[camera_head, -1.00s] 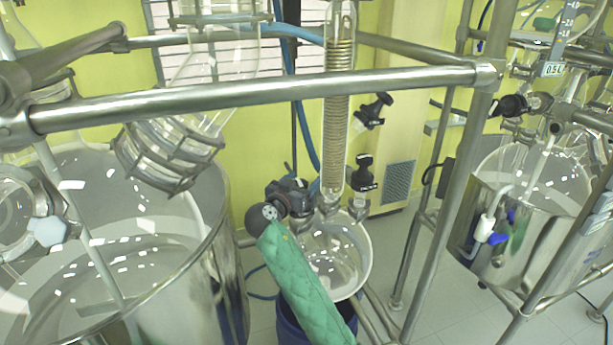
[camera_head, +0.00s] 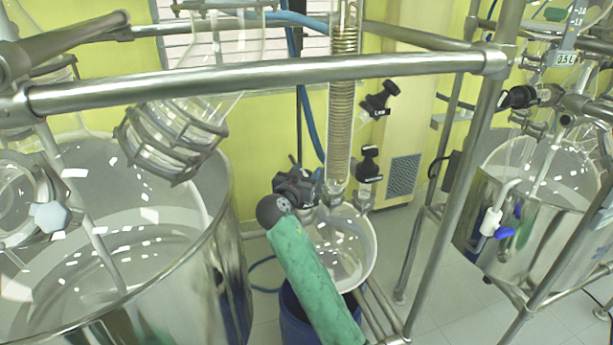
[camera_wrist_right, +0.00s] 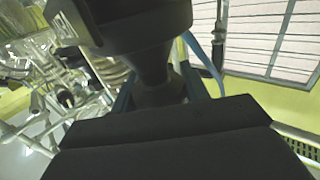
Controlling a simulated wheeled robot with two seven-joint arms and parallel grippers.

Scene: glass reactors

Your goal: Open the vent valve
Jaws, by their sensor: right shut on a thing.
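My right arm, in a green quilted sleeve, rises from the bottom centre of the head view. My right gripper (camera_head: 303,185) is at its upper end, left of the glass coil column and above the round flask. It is shut on a small black valve part, mostly hidden by the gripper. In the right wrist view a dark tapered piece (camera_wrist_right: 155,72) shows between black blocks; its details are unclear. Two other black valves are apart from the gripper: one upper right (camera_head: 378,98) and one beside the column (camera_head: 368,165). My left gripper is out of view.
The round glass flask (camera_head: 345,255) hangs below the coil column (camera_head: 342,100). A steel rail (camera_head: 260,78) crosses in front, with an upright post (camera_head: 465,180) at right. A large steel vessel (camera_head: 215,270) stands left, and another reactor (camera_head: 535,225) stands right.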

